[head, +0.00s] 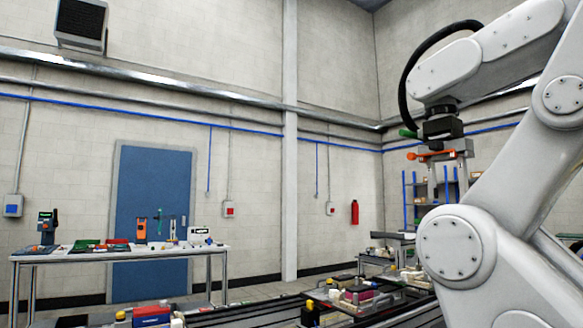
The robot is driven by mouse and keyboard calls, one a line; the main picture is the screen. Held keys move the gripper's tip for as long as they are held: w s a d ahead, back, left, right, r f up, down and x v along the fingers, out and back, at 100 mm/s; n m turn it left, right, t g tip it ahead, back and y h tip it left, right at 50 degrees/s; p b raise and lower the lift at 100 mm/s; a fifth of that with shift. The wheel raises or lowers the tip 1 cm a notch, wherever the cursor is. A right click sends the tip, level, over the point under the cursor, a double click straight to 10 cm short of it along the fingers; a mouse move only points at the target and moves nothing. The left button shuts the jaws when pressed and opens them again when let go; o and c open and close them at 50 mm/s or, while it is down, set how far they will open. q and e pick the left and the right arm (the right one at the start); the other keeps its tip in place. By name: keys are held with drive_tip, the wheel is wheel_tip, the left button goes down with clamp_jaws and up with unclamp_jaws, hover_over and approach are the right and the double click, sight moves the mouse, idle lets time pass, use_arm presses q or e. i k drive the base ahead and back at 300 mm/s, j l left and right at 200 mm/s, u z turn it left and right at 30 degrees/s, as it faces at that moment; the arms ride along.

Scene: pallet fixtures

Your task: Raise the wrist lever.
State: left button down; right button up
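A large white jointed arm (455,240) fills the right side and reaches up and over to the left. At its wrist hangs a black block (441,129) with a grey two-pronged tool below it. A green handle (407,133) sticks out to the left of the black block. Below it an orange bar (428,155) with a rounded left end lies nearly level across the top of the tool. I cannot tell which of these two is the wrist lever. Neither of my grippers shows, and nothing is seen touching the handle or the bar.
A workbench (120,255) with tools and small devices stands at the left before a blue door (152,215). Dark conveyor rails (255,316) with loaded pallets run along the bottom. A shelf rack (428,195) stands behind the tool. The air left of the wrist is clear.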

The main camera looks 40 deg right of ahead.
sight(404, 133)
drive_tip(key=u, duration=0.45)
drive_tip(key=i+l+u, duration=0.1)
drive_tip(key=u, duration=0.3)
drive_tip(key=i+u, duration=0.1)
drive_tip(key=u, duration=0.35)
drive_tip(key=l+u, duration=0.15)
drive_tip(key=u, duration=0.25)
drive_tip(key=l+u, duration=0.1)
drive_tip(key=u, duration=0.35)
drive_tip(key=l+u, duration=0.1)
drive_tip(key=u, duration=0.35)
drive_tip(key=l+u, duration=0.1)
drive_tip(key=u, duration=0.55)
drive_tip(key=l+u, duration=0.15)
drive_tip(key=u, duration=0.5)
drive_tip(key=l+u, duration=0.15)
drive_tip(key=u, duration=0.5)
drive_tip(key=l+u, duration=0.1)
drive_tip(key=u, duration=0.55)
drive_tip(key=k+u, duration=0.15)
drive_tip(key=u, duration=0.5)
drive_tip(key=k+u, duration=0.1)
drive_tip(key=u, duration=0.6)
drive_tip(key=k+u, duration=0.1)
drive_tip(key=u, duration=1.2)
drive_tip(key=k+j, duration=0.05)
